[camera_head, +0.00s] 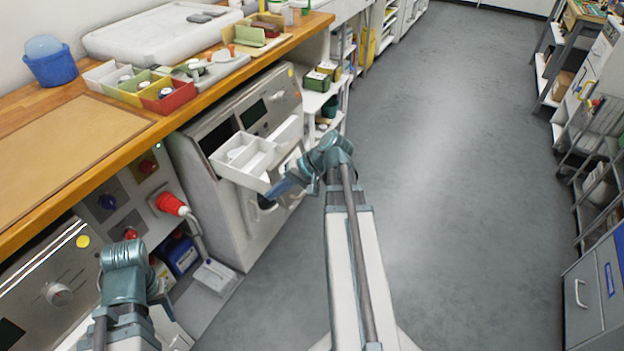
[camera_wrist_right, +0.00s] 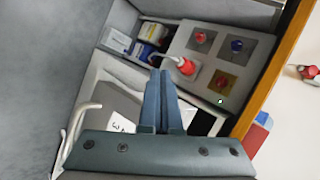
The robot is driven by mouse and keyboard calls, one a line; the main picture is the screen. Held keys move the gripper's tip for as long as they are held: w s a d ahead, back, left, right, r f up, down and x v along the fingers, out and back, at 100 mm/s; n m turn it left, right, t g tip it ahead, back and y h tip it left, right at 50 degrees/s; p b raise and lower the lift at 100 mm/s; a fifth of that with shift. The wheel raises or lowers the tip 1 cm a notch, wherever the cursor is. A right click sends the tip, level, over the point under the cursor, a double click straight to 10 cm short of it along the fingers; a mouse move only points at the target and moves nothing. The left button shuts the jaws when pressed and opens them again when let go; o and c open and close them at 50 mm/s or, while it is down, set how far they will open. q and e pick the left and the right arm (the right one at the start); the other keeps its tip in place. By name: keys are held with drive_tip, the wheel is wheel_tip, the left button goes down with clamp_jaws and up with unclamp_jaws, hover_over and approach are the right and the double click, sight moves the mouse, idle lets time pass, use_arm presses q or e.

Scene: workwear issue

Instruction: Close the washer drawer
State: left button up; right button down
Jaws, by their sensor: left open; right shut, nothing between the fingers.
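The washer drawer (camera_head: 243,160) is a white compartmented tray pulled out of the upper front of the white washer (camera_head: 228,205), with its inside visible in the head view. My right gripper (camera_head: 276,189) is beside the drawer's near front end, its blue fingers shut and empty. I cannot tell whether they touch the drawer. In the right wrist view the fingers (camera_wrist_right: 160,103) are pressed together with nothing between them. My left gripper (camera_head: 135,285) is open at the lower left, away from the drawer; its fingertips are hard to make out.
A wooden worktop (camera_head: 70,140) runs above the washer, with colored bins (camera_head: 145,88) near its edge. A red plug (camera_head: 172,204) sticks out from a socket panel left of the washer. The grey floor (camera_head: 450,170) to the right is clear.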

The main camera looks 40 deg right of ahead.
sight(236, 139)
drive_tip(key=s+d+m+t+h+b, duration=0.1)
drive_tip(key=s+d+m+t+b, duration=0.25)
drive_tip(key=d, duration=0.75)
drive_tip(key=s+d+m+t+h+b, duration=0.1)
drive_tip(key=s+d+m+t+b, duration=0.3)
drive_tip(key=d, duration=0.8)
drive_tip(key=shift+n, duration=0.75)
drive_tip(key=b+x, duration=0.4)
drive_tip(key=x, duration=1)
drive_tip(key=shift+w+a+r, duration=0.15)
drive_tip(key=shift+w+a, duration=0.05)
drive_tip(key=shift+a, duration=0.05)
use_arm(q)
wheel_tip(236, 139, down, 13)
drive_tip(key=shift+r, duration=0.1)
use_arm(e)
drive_tip(key=shift+w, duration=0.1)
drive_tip(key=w+a, duration=0.3)
drive_tip(key=w, duration=0.5)
drive_tip(key=w+a, duration=0.4)
drive_tip(key=w, duration=0.4)
drive_tip(key=w+a, duration=0.3)
drive_tip(key=w, duration=0.6)
drive_tip(key=shift+w+a, duration=0.1)
drive_tip(key=shift+a, duration=0.15)
drive_tip(key=shift+w+r+t, duration=0.1)
drive_tip(key=shift+w+t, duration=0.1)
drive_tip(key=shift+t, duration=0.05)
drive_tip(key=shift+w, duration=0.1)
